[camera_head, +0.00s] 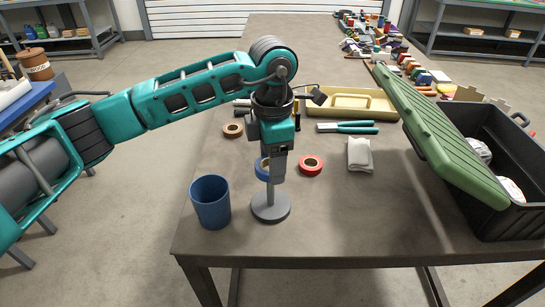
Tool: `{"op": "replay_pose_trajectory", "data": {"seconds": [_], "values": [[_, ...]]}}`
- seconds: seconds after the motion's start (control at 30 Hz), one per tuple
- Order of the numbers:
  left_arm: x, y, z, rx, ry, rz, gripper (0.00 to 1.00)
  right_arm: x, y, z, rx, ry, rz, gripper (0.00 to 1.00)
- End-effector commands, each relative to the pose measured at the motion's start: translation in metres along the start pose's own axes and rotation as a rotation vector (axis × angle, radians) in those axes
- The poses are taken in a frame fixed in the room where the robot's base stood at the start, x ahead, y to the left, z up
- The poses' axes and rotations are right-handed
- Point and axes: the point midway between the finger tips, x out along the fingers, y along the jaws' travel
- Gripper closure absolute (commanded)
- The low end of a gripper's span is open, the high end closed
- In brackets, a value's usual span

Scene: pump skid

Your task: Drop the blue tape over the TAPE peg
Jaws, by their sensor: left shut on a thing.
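My left gripper (278,170) comes down from the teal arm, directly above or in front of the peg stand. It is shut on the blue tape (262,170), a ring held beside the fingers. The peg (270,195) rises from a round grey base (270,208) on the table. The gripper hides the peg's upper part. I cannot tell whether the ring is around the peg or beside it. No TAPE label is readable. My right gripper does not show.
A blue cup (210,202) stands left of the peg base. A red tape roll (311,166) and a brown one (233,130) lie nearby.

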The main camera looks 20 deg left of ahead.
Motion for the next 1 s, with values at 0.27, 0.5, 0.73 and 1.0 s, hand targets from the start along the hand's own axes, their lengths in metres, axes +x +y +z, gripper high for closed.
{"op": "replay_pose_trajectory", "data": {"seconds": [0.27, 0.5, 0.73, 1.0], "values": [[0.003, 0.0, 0.0, 0.0, 0.0, 0.0, 0.61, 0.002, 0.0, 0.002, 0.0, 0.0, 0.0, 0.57], [0.003, 0.0, 0.0, 0.0, 0.0, 0.0, 0.14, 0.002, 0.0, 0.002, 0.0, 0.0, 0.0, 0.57], [0.003, 0.0, 0.0, 0.0, 0.0, 0.0, 0.07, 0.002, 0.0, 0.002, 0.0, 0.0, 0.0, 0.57], [-0.015, 0.001, 0.001, 0.0, -0.002, 0.002, 0.07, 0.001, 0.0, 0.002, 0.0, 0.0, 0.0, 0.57]]}}
